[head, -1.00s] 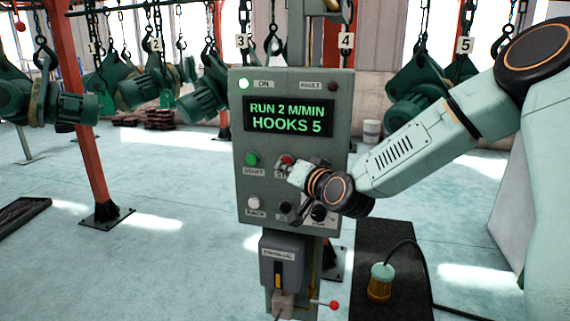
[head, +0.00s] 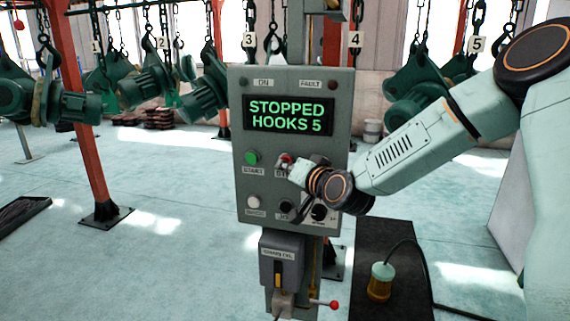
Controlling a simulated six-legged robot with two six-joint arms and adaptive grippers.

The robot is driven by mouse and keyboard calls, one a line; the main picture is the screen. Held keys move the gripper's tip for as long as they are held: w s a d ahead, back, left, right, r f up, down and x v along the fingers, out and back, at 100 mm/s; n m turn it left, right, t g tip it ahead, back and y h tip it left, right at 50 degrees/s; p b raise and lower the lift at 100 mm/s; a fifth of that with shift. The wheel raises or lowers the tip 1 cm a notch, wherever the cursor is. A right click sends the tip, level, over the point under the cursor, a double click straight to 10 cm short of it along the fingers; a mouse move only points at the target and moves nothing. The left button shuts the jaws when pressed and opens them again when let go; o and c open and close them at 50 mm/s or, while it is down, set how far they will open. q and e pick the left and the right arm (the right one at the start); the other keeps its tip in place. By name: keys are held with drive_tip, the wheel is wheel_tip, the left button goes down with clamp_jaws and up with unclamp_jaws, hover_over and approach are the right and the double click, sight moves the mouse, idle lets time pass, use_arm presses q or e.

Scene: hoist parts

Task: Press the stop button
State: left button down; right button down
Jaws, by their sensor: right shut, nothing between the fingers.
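The grey control panel (head: 343,115) stands upright in the middle of the head view. Its display (head: 288,115) reads "STOPPED HOOKS 5". The red stop button (head: 286,158) is partly hidden behind my right gripper (head: 288,166), which is shut and empty with its tip at the button. I cannot tell the exact contact. The green start button (head: 251,157) is to its left. The ON lamp (head: 244,85) is dark, and so is the FAULT lamp (head: 333,84). My left gripper is not in view.
A white button (head: 253,202) and dark knobs (head: 319,212) sit lower on the panel, close under my gripper. A grey box with a lever (head: 283,258) is below. Green hoists (head: 205,92) hang on chains behind.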

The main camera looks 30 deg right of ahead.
drive_tip(key=shift+r, duration=0.1)
drive_tip(key=shift+w+d, duration=0.1)
drive_tip(key=shift+d, duration=0.1)
drive_tip(key=shift+a, duration=0.1)
idle(0.3)
drive_tip(key=shift+s+a, duration=0.55)
drive_tip(key=shift+a, duration=0.1)
drive_tip(key=s+a, duration=0.3)
drive_tip(key=shift+s+a+p, duration=0.1)
drive_tip(key=shift+a+p, duration=0.25)
drive_tip(key=shift+a, duration=0.05)
